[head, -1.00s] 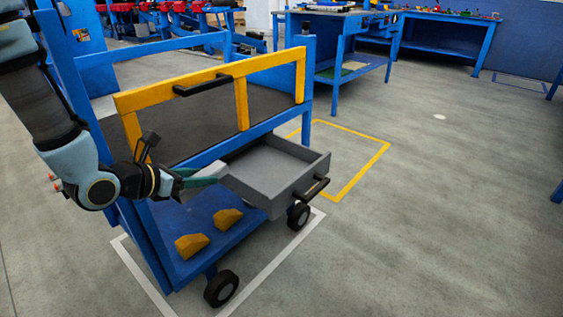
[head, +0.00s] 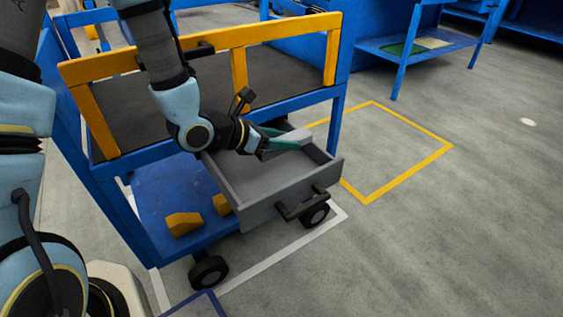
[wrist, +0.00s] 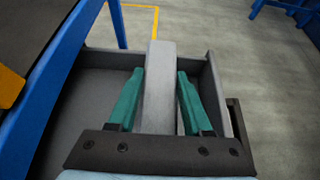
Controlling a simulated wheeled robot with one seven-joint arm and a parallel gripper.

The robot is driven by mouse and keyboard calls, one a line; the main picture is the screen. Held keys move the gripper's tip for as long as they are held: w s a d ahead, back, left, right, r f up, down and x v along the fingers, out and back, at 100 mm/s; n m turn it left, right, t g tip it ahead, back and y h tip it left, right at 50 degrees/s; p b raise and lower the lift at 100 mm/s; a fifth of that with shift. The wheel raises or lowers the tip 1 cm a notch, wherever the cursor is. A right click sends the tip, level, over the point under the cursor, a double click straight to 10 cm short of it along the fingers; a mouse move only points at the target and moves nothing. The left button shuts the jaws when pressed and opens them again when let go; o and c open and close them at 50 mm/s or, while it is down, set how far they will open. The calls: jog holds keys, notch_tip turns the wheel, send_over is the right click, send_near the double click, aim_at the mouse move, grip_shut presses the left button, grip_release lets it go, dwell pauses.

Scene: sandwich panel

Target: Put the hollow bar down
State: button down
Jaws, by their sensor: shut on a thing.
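The hollow bar is a plain light grey bar (wrist: 159,95); in the head view only a short part of it (head: 293,136) shows beside my gripper's fingers. My gripper (head: 288,141) has teal fingers and is shut on the bar, which lies between them in the wrist view (wrist: 160,80). Gripper and bar are over the open grey drawer (head: 283,192) of the blue cart. The bar's far end overlaps the drawer's far wall in the wrist view. I cannot tell whether the bar touches the drawer. The bar's hollow end is not visible.
The blue cart (head: 130,158) has a yellow rail (head: 240,78) above its dark top. Two yellow blocks (head: 183,223) lie on its lower shelf. The drawer's black handle (head: 305,202) sticks out in front. Floor right of the cart, with a yellow-outlined square (head: 405,171), is clear.

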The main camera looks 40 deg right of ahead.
aim_at(283, 171)
jog(key=shift+f+b, duration=0.7)
jog(key=shift+f, duration=2.85)
jog(key=shift+f, duration=0.15)
jog(key=shift+c, duration=1.6)
grip_release()
